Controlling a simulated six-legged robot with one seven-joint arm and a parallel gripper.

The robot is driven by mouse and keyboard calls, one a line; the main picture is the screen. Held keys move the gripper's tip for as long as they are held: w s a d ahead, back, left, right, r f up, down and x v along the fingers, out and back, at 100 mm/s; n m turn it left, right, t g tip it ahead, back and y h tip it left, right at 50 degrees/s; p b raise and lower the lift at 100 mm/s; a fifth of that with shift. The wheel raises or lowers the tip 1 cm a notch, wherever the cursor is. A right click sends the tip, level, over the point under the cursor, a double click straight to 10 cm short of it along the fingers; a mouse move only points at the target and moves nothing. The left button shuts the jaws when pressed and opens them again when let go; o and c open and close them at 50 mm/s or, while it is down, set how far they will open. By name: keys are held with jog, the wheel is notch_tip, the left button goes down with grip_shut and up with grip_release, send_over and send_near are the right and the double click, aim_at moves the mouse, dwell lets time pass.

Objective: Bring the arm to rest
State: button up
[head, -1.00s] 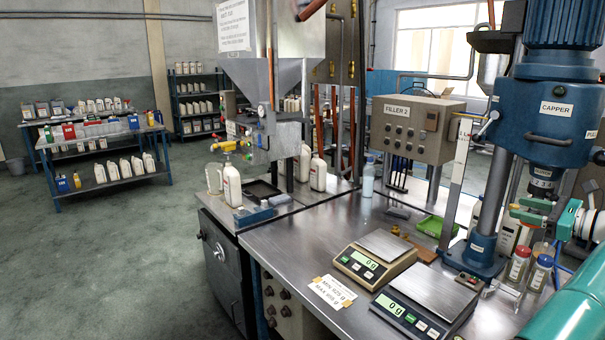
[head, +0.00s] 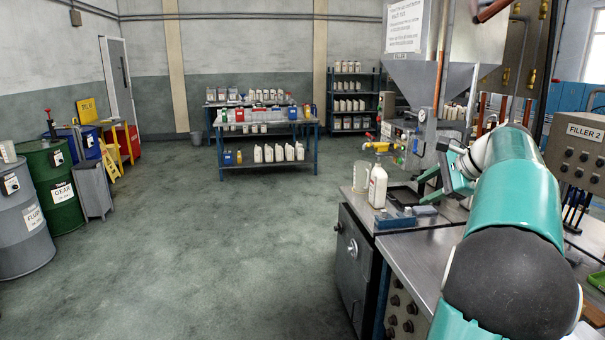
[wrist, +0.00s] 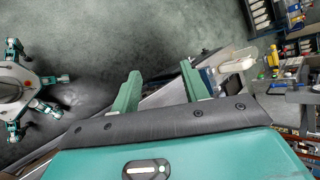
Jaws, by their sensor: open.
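My gripper (head: 428,182) is at the end of my teal arm, right of centre in the head view, in front of the filling machine's lower part. In the wrist view my gripper (wrist: 160,86) has its two green fingers spread apart with nothing between them. Part of a metal bench edge and the green floor show beyond the fingers. My arm reaches forward from the lower right and hides part of the bench.
A white bottle (head: 378,187) stands on the filling bench beside a clear jug (head: 361,176). The filler hopper (head: 412,75) rises behind. A control box marked FILLER 2 (head: 585,150) is at the right. Drums (head: 50,190) stand far left. The middle floor is open.

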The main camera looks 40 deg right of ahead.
jog(key=w+a+f+n+g, duration=0.15)
jog(key=a+n, duration=0.25)
jog(key=a, duration=0.7)
jog(key=w+a+f+n+g, duration=0.1)
jog(key=w+a+n, duration=0.2)
jog(key=a, duration=0.7)
jog(key=w+a+f+n+g, duration=0.15)
jog(key=a+n, duration=0.25)
jog(key=a, duration=0.7)
jog(key=s+a+f+n, duration=0.6)
jog(key=a, duration=0.3)
jog(key=s+a+f+n, duration=0.6)
jog(key=a+n, duration=0.1)
jog(key=a, duration=0.3)
jog(key=shift+a+h, duration=0.3)
jog(key=shift+r, duration=0.1)
jog(key=shift+c, duration=1)
jog(key=shift+s+d, duration=0.1)
jog(key=shift+d, duration=0.1)
